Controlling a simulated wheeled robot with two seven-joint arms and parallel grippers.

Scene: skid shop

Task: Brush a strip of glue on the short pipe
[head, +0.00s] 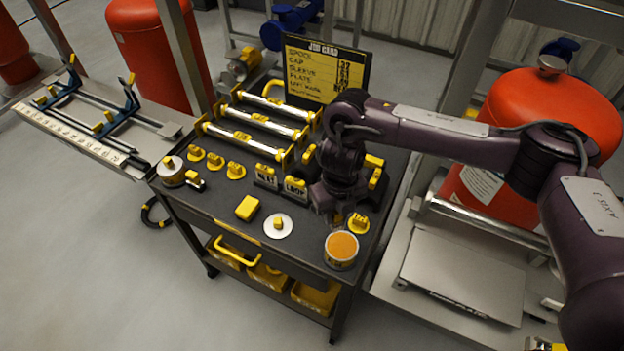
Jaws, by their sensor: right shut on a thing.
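Three shiny pipes lie side by side in a yellow-ended rack on the dark cart: a far pipe (275,107), a middle pipe (258,122) and a near pipe (240,138). I cannot tell which is the short one. An open round pot (341,250) with an orange surface stands at the cart's front right corner. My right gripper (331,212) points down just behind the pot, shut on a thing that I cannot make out. No brush shows clearly. My left gripper is not in view.
A white disc with a yellow knob (278,226), a yellow block (247,208), small label stands (267,177) and a metal can (172,171) stand on the cart. A job card board (325,72) rises behind. Red tanks (548,115) flank the cart.

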